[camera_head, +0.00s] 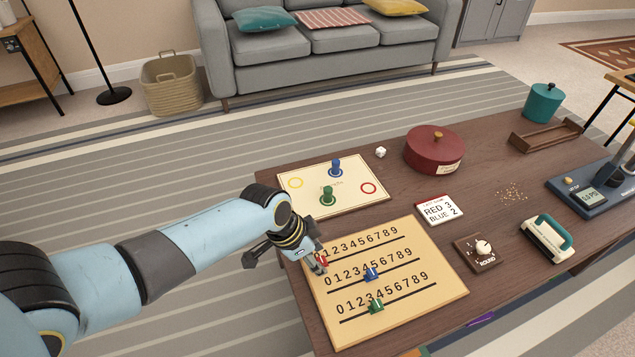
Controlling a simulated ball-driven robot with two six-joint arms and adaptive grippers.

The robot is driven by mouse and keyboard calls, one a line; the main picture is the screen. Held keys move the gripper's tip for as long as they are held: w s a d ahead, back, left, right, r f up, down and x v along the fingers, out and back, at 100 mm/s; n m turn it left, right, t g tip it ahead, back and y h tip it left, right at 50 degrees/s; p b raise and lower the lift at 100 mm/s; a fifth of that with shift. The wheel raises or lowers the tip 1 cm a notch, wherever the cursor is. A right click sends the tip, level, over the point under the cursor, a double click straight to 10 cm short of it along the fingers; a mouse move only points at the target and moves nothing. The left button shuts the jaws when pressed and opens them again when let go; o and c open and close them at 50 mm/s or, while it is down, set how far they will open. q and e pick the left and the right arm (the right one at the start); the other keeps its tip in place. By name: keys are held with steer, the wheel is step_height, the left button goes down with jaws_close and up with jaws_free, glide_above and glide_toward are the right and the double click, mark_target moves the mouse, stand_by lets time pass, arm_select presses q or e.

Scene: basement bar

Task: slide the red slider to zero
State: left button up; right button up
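The tan score board (440,290) lies on the near part of the dark wooden table. It has three rows of digits 0 to 9, each above a dark slot. The red slider (322,258) is at the left end of the top row, by the low digits; it is partly hidden by my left gripper. The blue slider (372,273) is in the middle row and the green slider (376,306) in the bottom row. My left gripper (284,264) has its fingers spread, one beside the red slider and one left of the board. My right gripper is out of view.
A cream game board (308,204) with blue and green pawns lies behind. A score card (438,209), a red round box (435,150), a knob block (478,252), a teal-handled tool (547,239) and a blue scale (590,195) stand to the right.

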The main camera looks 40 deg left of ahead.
arm_select(q)
steer(key=v, duration=1.2)
stand_by(0.5)
steer(key=s+a+f+n+g+y, duration=0.1)
steer(key=s+a+f+n+g, duration=0.15)
steer(key=s+f, duration=1.5)
steer(key=s+f+n+y, duration=0.1)
steer(key=s+f, duration=0.4)
steer(key=s, duration=0.3)
steer(key=s+f+n+y, duration=0.1)
steer(key=s+f+n, duration=0.1)
steer(key=s+f, duration=0.4)
steer(key=s+g, duration=0.1)
steer(key=s, duration=0.2)
steer(key=shift+d, duration=0.1)
steer(key=shift+s+n, duration=0.15)
steer(key=shift+n, duration=0.1)
